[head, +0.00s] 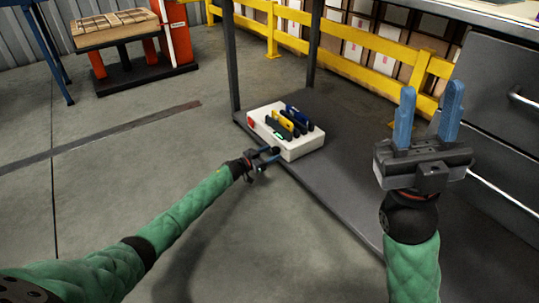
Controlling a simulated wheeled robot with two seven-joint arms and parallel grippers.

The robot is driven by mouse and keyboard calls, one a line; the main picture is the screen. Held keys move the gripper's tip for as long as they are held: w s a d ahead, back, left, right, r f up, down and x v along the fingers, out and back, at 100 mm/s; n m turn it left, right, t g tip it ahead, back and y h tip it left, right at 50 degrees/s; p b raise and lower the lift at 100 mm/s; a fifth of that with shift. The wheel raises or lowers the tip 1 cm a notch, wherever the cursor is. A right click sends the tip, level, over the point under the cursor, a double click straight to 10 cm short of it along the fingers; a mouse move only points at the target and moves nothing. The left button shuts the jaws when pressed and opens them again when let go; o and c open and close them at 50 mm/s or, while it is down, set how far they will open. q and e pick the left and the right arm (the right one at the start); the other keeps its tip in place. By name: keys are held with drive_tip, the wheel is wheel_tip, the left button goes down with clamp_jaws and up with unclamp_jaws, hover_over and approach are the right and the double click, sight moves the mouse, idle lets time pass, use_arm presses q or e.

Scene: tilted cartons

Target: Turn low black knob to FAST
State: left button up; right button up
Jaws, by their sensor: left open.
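A white box-shaped device (301,149) rests on the dark low shelf. It has a red part (250,121) at its left end and several dark, yellow and blue upright pieces on top. A small dark round shape (276,150) at its near face may be the low black knob; it is too small to be sure, and no FAST marking can be read. Contact cannot be told. My right gripper (427,118) is raised at the right, open and empty, fingers pointing up.
The dark shelf (340,190) has bare room right of the device, and dark posts rise behind it. A grey drawer cabinet (505,120) stands at the right. A yellow rail (350,60) runs behind.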

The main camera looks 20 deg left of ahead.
use_arm(q)
drive_tip(key=c, duration=1)
